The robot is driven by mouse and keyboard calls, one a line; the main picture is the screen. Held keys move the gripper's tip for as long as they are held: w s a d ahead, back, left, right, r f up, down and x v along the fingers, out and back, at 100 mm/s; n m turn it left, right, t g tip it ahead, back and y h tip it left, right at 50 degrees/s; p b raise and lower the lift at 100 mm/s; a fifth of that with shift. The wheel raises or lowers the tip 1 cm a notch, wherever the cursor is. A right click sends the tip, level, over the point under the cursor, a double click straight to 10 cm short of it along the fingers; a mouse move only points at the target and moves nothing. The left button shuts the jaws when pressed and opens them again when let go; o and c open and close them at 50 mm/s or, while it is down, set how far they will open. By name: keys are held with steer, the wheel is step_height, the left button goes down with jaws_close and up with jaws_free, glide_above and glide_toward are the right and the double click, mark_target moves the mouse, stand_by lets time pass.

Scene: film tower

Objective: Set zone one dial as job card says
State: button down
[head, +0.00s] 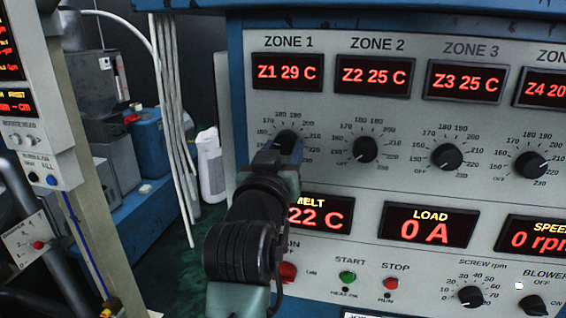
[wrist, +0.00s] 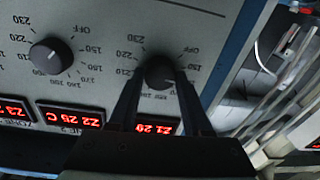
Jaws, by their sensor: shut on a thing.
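My gripper (head: 284,148) is shut on this dial. In the wrist view, which is upside down, the two fingers of my gripper (wrist: 159,80) sit either side of the dial (wrist: 159,70). The dial's pointer cannot be made out. No job card can be read in either view.
Zone 2 (head: 365,149), zone 3 (head: 447,156) and zone 4 (head: 531,164) dials stand in a row to the right. Below are a "0 A" load display (head: 431,227), a green start button (head: 348,277) and a red stop button (head: 391,283). Pale hoses (head: 178,130) hang left.

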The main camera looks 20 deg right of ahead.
steer(key=shift+f+m+b, duration=0.15)
steer(key=shift+m+b, duration=0.4)
steer(key=shift+m, duration=0.35)
steer(key=shift+c, duration=1.7)
jaws_free()
steer(key=shift+a, duration=0.1)
steer(key=b+v, duration=0.2)
steer(key=v, duration=1.1)
steer(key=shift+b, duration=0.3)
